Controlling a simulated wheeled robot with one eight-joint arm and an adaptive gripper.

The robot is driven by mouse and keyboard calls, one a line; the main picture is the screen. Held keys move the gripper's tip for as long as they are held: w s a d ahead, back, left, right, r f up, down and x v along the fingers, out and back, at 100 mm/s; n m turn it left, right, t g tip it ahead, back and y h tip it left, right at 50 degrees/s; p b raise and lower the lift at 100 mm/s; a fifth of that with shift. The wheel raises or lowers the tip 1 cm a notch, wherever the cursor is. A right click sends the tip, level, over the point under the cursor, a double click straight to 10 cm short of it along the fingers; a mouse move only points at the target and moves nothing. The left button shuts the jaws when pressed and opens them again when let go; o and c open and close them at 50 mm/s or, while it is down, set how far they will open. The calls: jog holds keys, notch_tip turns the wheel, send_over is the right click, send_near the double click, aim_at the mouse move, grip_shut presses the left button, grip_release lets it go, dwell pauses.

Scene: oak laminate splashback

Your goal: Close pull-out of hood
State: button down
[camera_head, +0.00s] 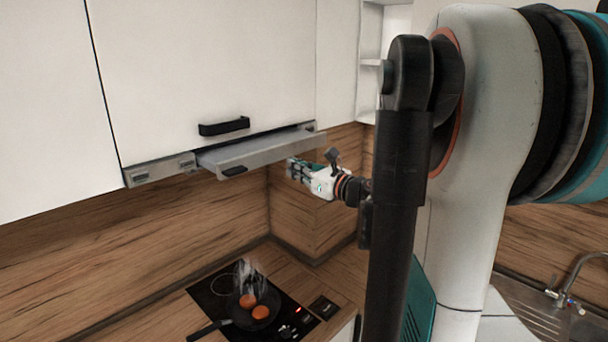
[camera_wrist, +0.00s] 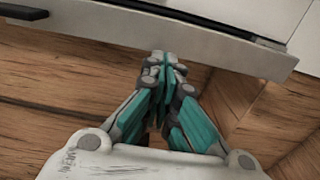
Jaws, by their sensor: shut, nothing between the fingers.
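The hood's pull-out (camera_head: 262,152) is a flat grey panel under the white wall cabinet, and it sticks out from the hood body (camera_head: 160,171). A dark handle (camera_head: 235,171) sits on its front edge. In the wrist view the pull-out's pale front (camera_wrist: 215,45) crosses the top, with a dark handle (camera_wrist: 24,12) at upper left. My gripper (camera_head: 291,167) is shut and empty, just below and right of the pull-out. In the wrist view its fingertips (camera_wrist: 163,62) are together close to the panel's lower edge; I cannot tell if they touch it.
A black cooktop (camera_head: 285,318) below holds a steaming pan (camera_head: 250,312) with orange pieces. A white cabinet door (camera_head: 205,60) with a black handle (camera_head: 224,126) is above. Wood splashback surrounds the hood. A sink tap (camera_head: 570,275) stands at right.

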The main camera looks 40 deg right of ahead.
aim_at(259, 145)
jog(key=shift+w, duration=1.05)
jog(key=w+b, duration=0.2)
jog(key=w, duration=1)
jog(key=shift+a+b, duration=0.2)
jog(key=shift+b, duration=0.1)
jog(key=shift+r, duration=0.1)
jog(key=shift+s, duration=0.15)
